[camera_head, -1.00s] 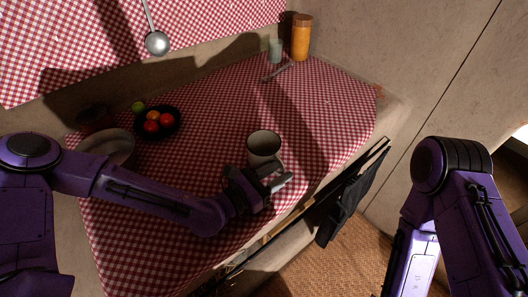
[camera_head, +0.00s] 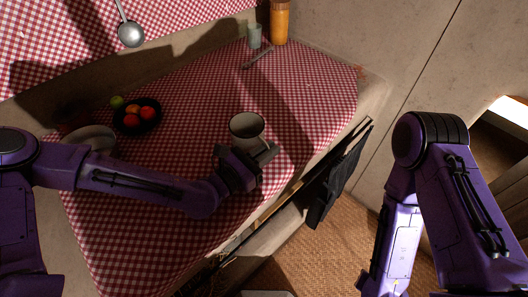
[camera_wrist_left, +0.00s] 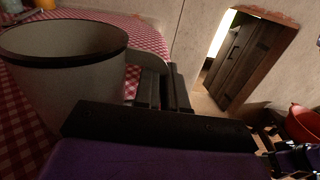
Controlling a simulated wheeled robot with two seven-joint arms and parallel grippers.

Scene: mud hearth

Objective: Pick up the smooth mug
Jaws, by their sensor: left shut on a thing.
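The smooth mug (camera_head: 247,126) is a plain grey-white cup with a dark rim, near the front edge of the checked counter. It looks roughly upright and its open top shows. My left gripper (camera_head: 258,158) is shut on the mug at its near side. In the left wrist view the mug (camera_wrist_left: 62,75) fills the left part, close against the dark finger. The mug's base is hidden in the head view, so I cannot tell whether it touches the cloth. My right arm shows at the right, but its gripper is out of view.
A dark bowl of fruit (camera_head: 153,124) and a pale bowl (camera_head: 90,139) stand at the left. An orange jar (camera_head: 280,22) and a pale green cup (camera_head: 254,36) stand at the back. A dark cloth (camera_head: 334,185) hangs at the counter's front. The cloth behind the mug is clear.

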